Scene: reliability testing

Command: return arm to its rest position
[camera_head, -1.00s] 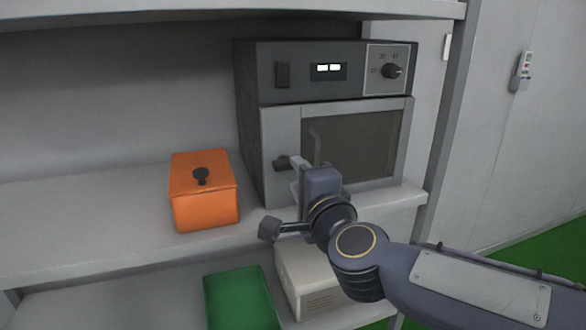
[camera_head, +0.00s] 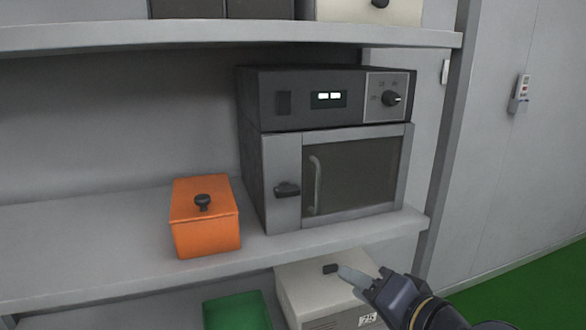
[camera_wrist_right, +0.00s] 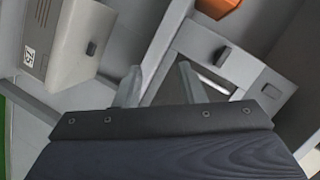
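My right gripper (camera_head: 358,280) is at the lower right of the head view, in front of the white box on the lower shelf and below the oven. In the right wrist view, its two pale fingers (camera_wrist_right: 160,85) stand apart with nothing between them. The grey oven (camera_head: 330,150) sits on the middle shelf with its door closed and its display lit. The right gripper is clear of the door. My left gripper is not in view.
An orange box (camera_head: 205,222) with a black knob stands left of the oven on the shelf (camera_head: 90,245). Below are a white box (camera_head: 318,288) and a green box (camera_head: 237,311). Dark boxes (camera_head: 262,9) stand on the upper shelf. Open floor (camera_head: 520,300) lies right.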

